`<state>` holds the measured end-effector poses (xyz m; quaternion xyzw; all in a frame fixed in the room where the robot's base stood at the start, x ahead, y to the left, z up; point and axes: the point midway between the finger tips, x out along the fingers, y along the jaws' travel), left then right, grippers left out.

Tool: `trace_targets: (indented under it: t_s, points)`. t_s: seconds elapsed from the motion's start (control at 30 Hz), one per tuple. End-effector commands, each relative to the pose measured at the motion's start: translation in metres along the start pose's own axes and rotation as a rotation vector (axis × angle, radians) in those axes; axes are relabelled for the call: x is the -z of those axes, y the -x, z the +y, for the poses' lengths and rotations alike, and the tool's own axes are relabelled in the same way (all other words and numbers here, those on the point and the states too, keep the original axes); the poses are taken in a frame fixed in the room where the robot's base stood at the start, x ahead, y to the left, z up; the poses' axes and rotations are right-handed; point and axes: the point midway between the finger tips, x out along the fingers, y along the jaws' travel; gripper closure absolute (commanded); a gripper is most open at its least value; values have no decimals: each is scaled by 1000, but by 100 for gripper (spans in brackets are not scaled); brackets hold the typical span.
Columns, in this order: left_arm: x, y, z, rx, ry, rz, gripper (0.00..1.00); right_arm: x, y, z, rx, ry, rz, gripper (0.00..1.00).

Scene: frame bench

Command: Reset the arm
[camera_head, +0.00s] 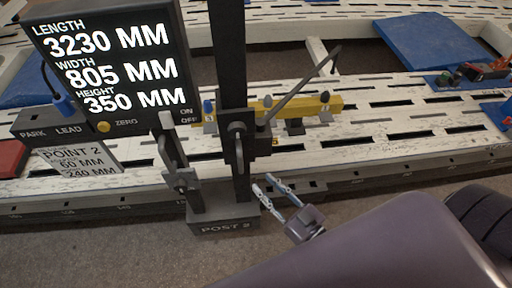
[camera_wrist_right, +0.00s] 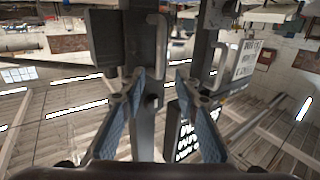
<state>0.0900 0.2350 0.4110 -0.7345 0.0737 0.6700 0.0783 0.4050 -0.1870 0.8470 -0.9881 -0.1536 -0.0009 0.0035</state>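A black post (camera_head: 229,60) labelled "POST 2" stands on the bench's near edge. A thin dark arm (camera_head: 300,85) slants from its middle up to the right. A grey handle sits on the post's front, and a shorter lever (camera_head: 172,150) stands to its left. My right gripper (camera_head: 264,183) is just right of the post's lower part. In the right wrist view its fingers (camera_wrist_right: 160,73) are apart and empty, pointing at the post (camera_wrist_right: 145,100) and its grey handle (camera_wrist_right: 160,45). Contact cannot be told. My left gripper is out of view.
A display (camera_head: 115,65) left of the post reads length 3230, width 805, height 350 mm. Below it are a "PARK LEAD" box (camera_head: 45,122) and a "POINT 2" card (camera_head: 80,160). A yellow bar (camera_head: 325,103) lies behind the post. The slotted white bench (camera_head: 400,130) extends right.

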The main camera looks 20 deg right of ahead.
Motion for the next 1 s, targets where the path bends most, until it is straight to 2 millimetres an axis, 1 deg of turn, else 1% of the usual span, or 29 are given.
trace_targets:
  t_s: [0.17,0.23,0.27,0.33,0.37,0.47,0.5,0.57,0.6,0.67,0.7,0.77,0.8,0.87,0.9,1.0]
  points:
    - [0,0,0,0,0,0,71,0,0,0,0,0,-1,71]
    - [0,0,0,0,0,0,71,-5,0,1,-2,2,-11,71]
    - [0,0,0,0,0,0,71,-10,0,2,-3,4,-22,71]
    - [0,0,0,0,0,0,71,-32,2,5,-10,11,-71,71]
    - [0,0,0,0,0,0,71,-45,4,7,-14,15,-103,71]
    - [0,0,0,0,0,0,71,-106,15,14,-32,32,-248,71]
    - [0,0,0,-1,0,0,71,-136,24,18,-41,37,-321,71]
    - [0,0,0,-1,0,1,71,-179,39,22,-54,40,-434,71]
    - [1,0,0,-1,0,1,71,-208,52,23,-63,41,-510,71]
    - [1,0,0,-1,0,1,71,-248,74,23,-74,38,-626,71]
    - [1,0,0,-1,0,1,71,-274,91,23,-81,34,-704,71]
    - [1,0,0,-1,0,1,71,-310,120,19,-90,26,-823,71]
    - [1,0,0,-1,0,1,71,-333,140,15,-96,18,-902,71]
    - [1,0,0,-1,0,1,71,-363,173,6,-101,4,-1022,71]
    - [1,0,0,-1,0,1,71,-379,194,0,-103,-4,-1097,71]
    - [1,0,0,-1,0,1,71,-410,244,-18,-103,-25,-1262,71]
